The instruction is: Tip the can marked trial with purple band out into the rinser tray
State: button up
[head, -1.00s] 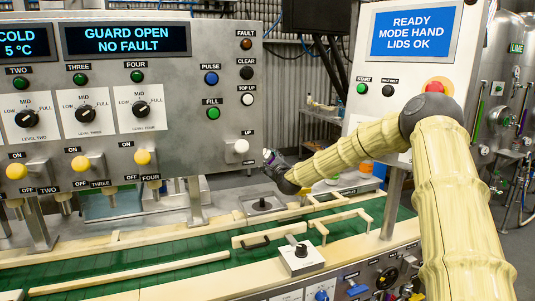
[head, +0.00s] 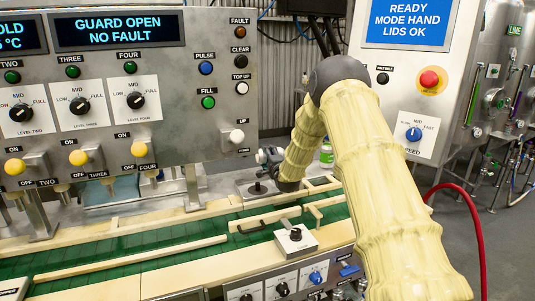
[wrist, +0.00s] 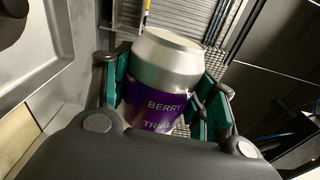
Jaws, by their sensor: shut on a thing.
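The can (wrist: 168,66) is silver with a purple band reading "BERRY" and "TRIAL". In the wrist view it sits between the green-padded fingers of my gripper (wrist: 163,88), which is shut on it. The can leans slightly in that view, with its pale end away from the palm. In the head view my gripper (head: 268,160) is beside the filler panel, above the back of the conveyor; the can cannot be made out there. A ribbed metal surface (wrist: 190,18) and dark mesh show behind the can; I cannot tell whether this is the rinser tray.
The green conveyor (head: 130,243) runs below with pale guide rails (head: 130,258). A small box with a black knob (head: 296,240) stands on its near side. The filler panel (head: 185,120) is at left, the control panel (head: 415,90) at right. A red hose (head: 475,225) hangs at right.

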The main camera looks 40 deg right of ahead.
notch_tip(320, 180, down, 3)
jog(key=n+b, duration=0.1)
jog(key=n, duration=0.2)
jog(key=shift+a+r, duration=0.1)
jog(key=n, duration=0.1)
jog(key=n+b, duration=0.1)
jog(key=n, duration=0.2)
jog(key=shift+w+a+r+n+b, duration=0.1)
jog(key=shift+a+r+n+b, duration=0.2)
jog(key=shift+a+r, duration=0.1)
jog(key=n, duration=0.2)
jog(key=n+b, duration=0.1)
jog(key=n, duration=0.1)
jog(key=shift+w+a+r+b, duration=0.15)
jog(key=shift+a+b, duration=0.15)
jog(key=shift+a, duration=0.1)
notch_tip(320, 180, down, 4)
jog(key=shift+r+b, duration=0.1)
jog(key=shift+b, duration=0.9)
